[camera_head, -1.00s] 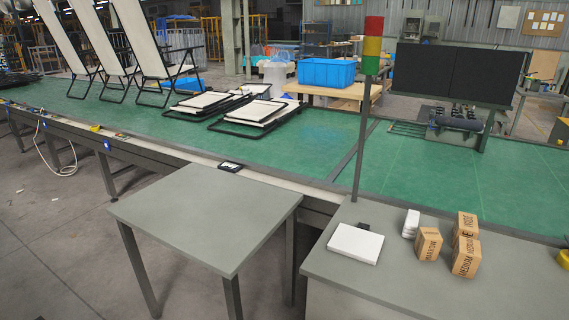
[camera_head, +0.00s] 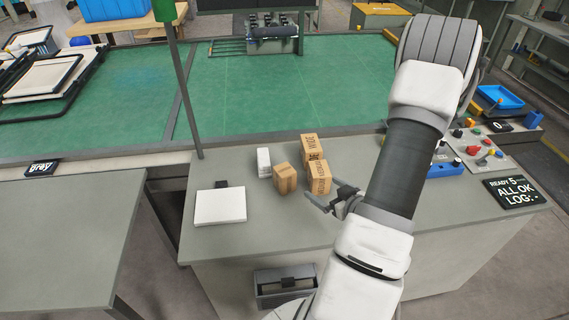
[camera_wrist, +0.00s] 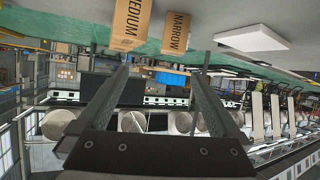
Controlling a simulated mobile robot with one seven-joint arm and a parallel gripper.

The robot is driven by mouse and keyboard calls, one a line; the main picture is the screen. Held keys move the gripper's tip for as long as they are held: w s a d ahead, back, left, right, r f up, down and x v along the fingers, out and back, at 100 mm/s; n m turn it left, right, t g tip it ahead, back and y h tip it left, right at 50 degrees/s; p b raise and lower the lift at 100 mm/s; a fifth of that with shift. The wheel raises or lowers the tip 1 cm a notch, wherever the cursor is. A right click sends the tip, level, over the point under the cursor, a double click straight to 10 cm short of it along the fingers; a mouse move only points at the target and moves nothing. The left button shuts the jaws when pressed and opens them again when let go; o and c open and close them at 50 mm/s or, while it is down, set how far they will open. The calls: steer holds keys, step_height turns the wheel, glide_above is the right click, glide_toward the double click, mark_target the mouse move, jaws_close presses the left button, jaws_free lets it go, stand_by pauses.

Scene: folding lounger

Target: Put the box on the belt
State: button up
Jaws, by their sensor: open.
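Several brown cardboard boxes stand close together on the grey worktable: a small one (camera_head: 285,179), one at the front right (camera_head: 318,177) and one behind (camera_head: 310,148). In the wrist view one box reads MEDIUM (camera_wrist: 131,25) and another reads NARROW (camera_wrist: 174,32). The green belt (camera_head: 250,95) runs behind the table. My gripper (camera_head: 322,201) is beside the front right box, at its near right side. Its fingers are apart with nothing between them. In the wrist view the boxes lie beyond the fingertips (camera_wrist: 163,72).
A white flat slab (camera_head: 220,206) and a small white stack (camera_head: 264,162) lie left of the boxes. A signal pole (camera_head: 187,90) stands at the belt's edge. A control panel (camera_head: 474,148) and a READY sign (camera_head: 514,192) are at right. The belt behind the boxes is clear.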

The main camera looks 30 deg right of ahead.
steer(key=a, duration=0.2)
steer(key=b, duration=1.3)
glide_toward(288, 174)
steer(key=b+x, duration=0.1)
steer(key=x, duration=0.4)
steer(key=shift+s+d+f, duration=0.1)
steer(key=shift+d+f, duration=0.05)
steer(key=x, duration=0.6)
steer(key=shift+b, duration=0.35)
steer(key=shift+r+t, duration=0.2)
steer(key=shift+t, duration=0.1)
jaws_close()
